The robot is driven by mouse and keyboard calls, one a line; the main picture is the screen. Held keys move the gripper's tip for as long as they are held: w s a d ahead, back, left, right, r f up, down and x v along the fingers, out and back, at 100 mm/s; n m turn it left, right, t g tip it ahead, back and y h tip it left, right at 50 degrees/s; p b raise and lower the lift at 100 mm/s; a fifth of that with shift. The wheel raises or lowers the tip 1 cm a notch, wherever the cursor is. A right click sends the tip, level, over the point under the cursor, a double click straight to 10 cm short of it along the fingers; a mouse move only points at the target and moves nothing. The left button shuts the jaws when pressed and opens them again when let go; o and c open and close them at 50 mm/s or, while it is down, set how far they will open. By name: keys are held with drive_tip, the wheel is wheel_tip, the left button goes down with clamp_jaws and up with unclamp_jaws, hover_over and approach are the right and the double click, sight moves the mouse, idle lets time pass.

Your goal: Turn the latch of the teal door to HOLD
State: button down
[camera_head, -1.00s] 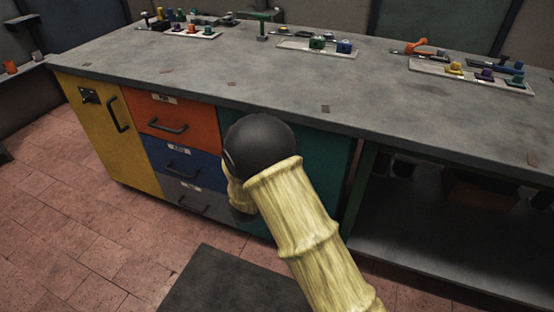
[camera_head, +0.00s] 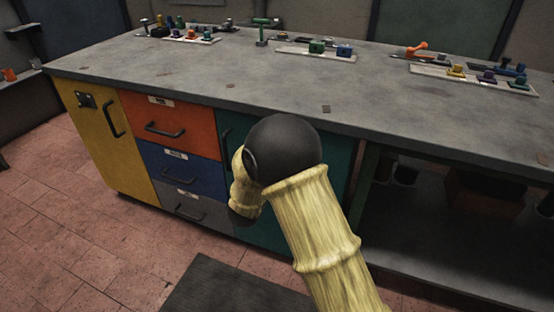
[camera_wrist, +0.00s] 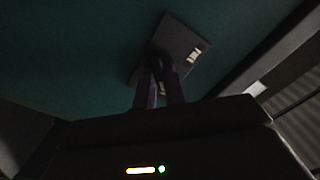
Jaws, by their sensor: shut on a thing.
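The teal door (camera_head: 340,150) is in the front of the bench, mostly behind my arm in the head view. In the wrist view the teal door (camera_wrist: 75,55) fills the background, and the latch's dark plate (camera_wrist: 176,35) looks tilted, with pale marks along its right side and near the fingertips. My gripper (camera_wrist: 158,68) reaches up to the plate with its fingers close together, shut on the latch. The turning part of the latch is dark and mostly hidden by the fingers, so I cannot read its position. My gripper is hidden in the head view.
Left of the teal door are orange (camera_head: 172,125), blue (camera_head: 180,168) and grey drawers, then a yellow door (camera_head: 105,140). An open shelf bay (camera_head: 450,210) lies to the right. Trays and small parts stand on the grey benchtop (camera_head: 200,75). A dark mat (camera_head: 225,285) lies on the floor.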

drive_tip(key=c, duration=1.5)
unclamp_jaws()
drive_tip(key=shift+o, duration=0.2)
drive_tip(key=p+v, duration=0.3)
drive_tip(key=v, duration=1.4)
drive_tip(key=shift+s+p, duration=0.2)
drive_tip(key=shift+p, duration=0.1)
